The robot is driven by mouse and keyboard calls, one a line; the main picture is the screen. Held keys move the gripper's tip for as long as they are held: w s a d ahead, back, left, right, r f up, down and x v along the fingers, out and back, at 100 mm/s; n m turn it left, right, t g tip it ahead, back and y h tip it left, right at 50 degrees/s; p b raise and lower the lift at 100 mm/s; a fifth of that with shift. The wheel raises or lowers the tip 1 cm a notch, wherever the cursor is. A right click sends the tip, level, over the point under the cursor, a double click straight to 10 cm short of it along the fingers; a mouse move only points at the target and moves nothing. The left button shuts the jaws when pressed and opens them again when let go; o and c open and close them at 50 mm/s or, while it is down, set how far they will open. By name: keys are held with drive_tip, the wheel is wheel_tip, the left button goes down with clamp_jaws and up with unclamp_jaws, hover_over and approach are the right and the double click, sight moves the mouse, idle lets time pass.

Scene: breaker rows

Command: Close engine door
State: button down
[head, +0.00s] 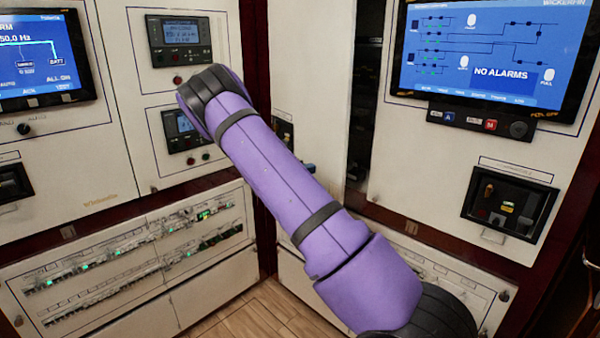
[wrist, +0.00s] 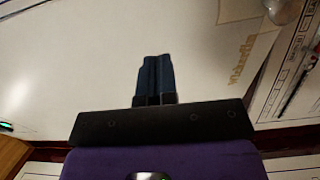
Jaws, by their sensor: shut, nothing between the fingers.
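No panel carries a readable engine door label, so I cannot tell which one is the engine door. In the wrist view a plain cream panel (wrist: 70,75) with a "Wickerfin" label fills most of the picture. My gripper (wrist: 153,62) is in front of it, its two dark blue fingers shut together and empty. I cannot tell whether the fingertips touch the panel. In the head view my purple arm crosses the middle and hides most of the gripper and part of the corner behind it.
A breaker panel (head: 130,262) with green lights is at lower left. A large screen (head: 490,48) reading "NO ALARMS" is at upper right, above a dark recessed socket box (head: 508,205). A dark vertical gap (head: 364,100) shows between the panels. Wooden floor (head: 265,315) shows at bottom centre.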

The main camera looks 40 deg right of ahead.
sight(332, 163)
drive_tip(key=d, duration=0.2)
drive_tip(key=s+d, duration=0.1)
drive_tip(key=d, duration=0.4)
drive_tip(key=shift+s+d, duration=0.1)
drive_tip(key=shift+s, duration=0.05)
